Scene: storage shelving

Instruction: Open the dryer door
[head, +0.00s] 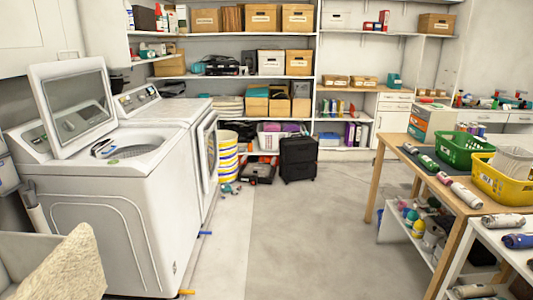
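The white dryer (172,110) stands along the left wall, just beyond a white top-loading washer (110,215) whose lid (78,105) is raised. The dryer's front faces right and shows only as a narrow, steeply angled strip. Its door (209,150), with a darker window, is on that strip. I cannot tell from this angle whether the door is fully shut or slightly ajar. Neither of my grippers is in view.
Open floor (285,235) lies in front of the machines. A yellow-and-white striped bin (229,157) stands just past the dryer, near a black suitcase (298,158). A wooden table (455,190) with green and yellow baskets is at right. Shelving lines the back.

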